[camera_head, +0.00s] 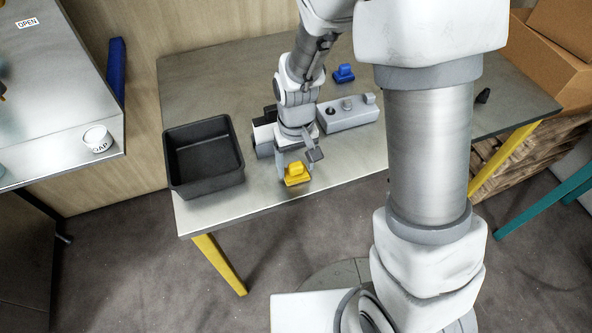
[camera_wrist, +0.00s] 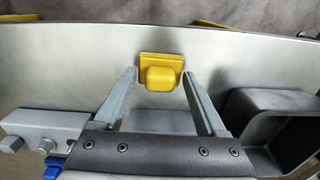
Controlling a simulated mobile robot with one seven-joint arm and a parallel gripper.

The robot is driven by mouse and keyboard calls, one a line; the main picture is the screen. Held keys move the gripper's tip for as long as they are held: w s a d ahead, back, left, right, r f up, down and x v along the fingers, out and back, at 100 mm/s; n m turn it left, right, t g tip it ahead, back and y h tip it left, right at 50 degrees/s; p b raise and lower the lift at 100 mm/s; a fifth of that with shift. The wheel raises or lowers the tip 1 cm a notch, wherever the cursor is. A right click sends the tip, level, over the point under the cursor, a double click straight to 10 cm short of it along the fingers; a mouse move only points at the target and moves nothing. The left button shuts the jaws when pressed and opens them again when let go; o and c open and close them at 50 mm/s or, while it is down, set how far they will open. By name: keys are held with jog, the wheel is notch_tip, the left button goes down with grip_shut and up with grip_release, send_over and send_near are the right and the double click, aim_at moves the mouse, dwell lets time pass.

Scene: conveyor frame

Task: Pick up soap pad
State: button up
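A yellow piece with a flat square base and a rounded block on top (camera_head: 296,174) lies near the front edge of the grey table; no label shows on it, so I cannot confirm that it is the soap pad. In the wrist view, the yellow piece (camera_wrist: 160,72) sits at the open end of the finger gap, just ahead of the tips. My gripper (camera_wrist: 160,78) is open, with a finger on each side and clear space between each finger and the piece. In the head view, my gripper (camera_head: 296,166) is low over the table at the yellow piece, partly covering it.
A black bin (camera_head: 208,190) stands left of my gripper. A grey block with knobs (camera_head: 345,118) and a blue piece (camera_head: 343,73) lie behind. A white cup lettered "OAP" (camera_head: 97,139) stands on the left table. Cardboard boxes (camera_head: 540,60) are at right.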

aim_at(296, 165)
jog(key=shift+c, duration=0.6)
jog(key=shift+r, duration=0.1)
notch_tip(296, 165, up, 5)
jog(key=shift+f+p, duration=0.2)
jog(key=shift+p, duration=0.4)
jog(key=s+d+r, duration=0.2)
jog(key=s+r, duration=0.1)
jog(key=s, duration=0.2)
jog(key=s+d+r+p, duration=0.1)
jog(key=s+d+r, duration=0.1)
jog(key=s, duration=0.4)
jog(key=shift+r, duration=0.6)
jog(key=shift+d, duration=0.1)
jog(key=o, duration=0.8)
jog(key=shift+w, duration=0.1)
jog(key=c, duration=0.6)
jog(key=shift+c, duration=0.2)
